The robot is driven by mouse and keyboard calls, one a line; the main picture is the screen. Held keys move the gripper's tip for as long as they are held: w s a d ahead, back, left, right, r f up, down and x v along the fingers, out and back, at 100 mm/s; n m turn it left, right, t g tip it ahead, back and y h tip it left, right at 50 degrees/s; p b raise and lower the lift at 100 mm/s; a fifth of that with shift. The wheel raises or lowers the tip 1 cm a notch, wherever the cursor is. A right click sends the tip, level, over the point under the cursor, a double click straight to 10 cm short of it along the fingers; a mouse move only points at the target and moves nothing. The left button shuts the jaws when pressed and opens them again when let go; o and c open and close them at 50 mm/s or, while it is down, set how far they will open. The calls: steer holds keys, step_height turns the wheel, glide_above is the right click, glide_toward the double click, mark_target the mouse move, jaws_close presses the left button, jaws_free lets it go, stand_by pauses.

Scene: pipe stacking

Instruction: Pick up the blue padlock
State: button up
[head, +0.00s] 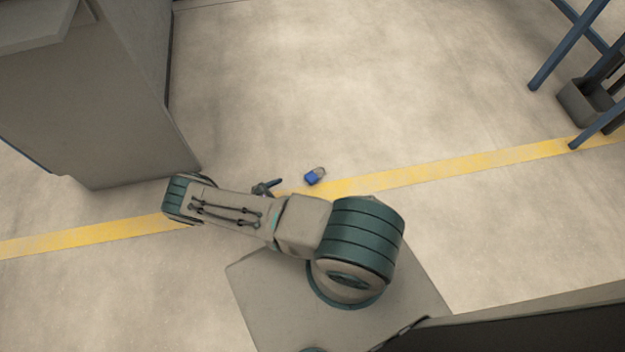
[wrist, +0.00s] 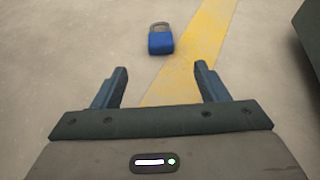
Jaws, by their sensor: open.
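The blue padlock (head: 314,177) lies on the concrete floor beside the far edge of the yellow line in the head view. It has a blue body and a grey shackle. In the wrist view the padlock (wrist: 160,41) is ahead of my gripper (wrist: 162,76), beyond the fingertips and close to midway between them. My gripper is open and empty, its two fingers spread apart. In the head view my gripper (head: 267,187) shows only in part behind my arm, to the left of the padlock and apart from it.
A yellow line (head: 480,165) runs across the floor. A large grey cabinet (head: 90,95) stands at the left. A blue metal frame (head: 568,45) with a dark bin (head: 585,103) is at the upper right. The floor around the padlock is clear.

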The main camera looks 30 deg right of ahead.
steer(key=b, duration=0.2)
glide_toward(310, 177)
steer(key=x, duration=0.4)
steer(key=shift+b+x, duration=1.15)
steer(key=shift+x, duration=1.55)
steer(key=c, duration=1.2)
steer(key=shift+r, duration=0.15)
steer(key=shift+r+p, duration=0.5)
steer(key=shift+r, duration=0.05)
steer(key=r, duration=0.1)
steer(key=r+p, duration=0.2)
steer(key=shift+s+a+r, duration=0.2)
steer(key=shift+s+r, duration=0.1)
steer(key=shift+r, duration=0.05)
steer(key=s+a+r+p, duration=0.4)
steer(key=s+r+p, duration=0.1)
steer(key=s, duration=0.5)
steer(key=shift+s+r, duration=0.2)
steer(key=shift+r, duration=0.25)
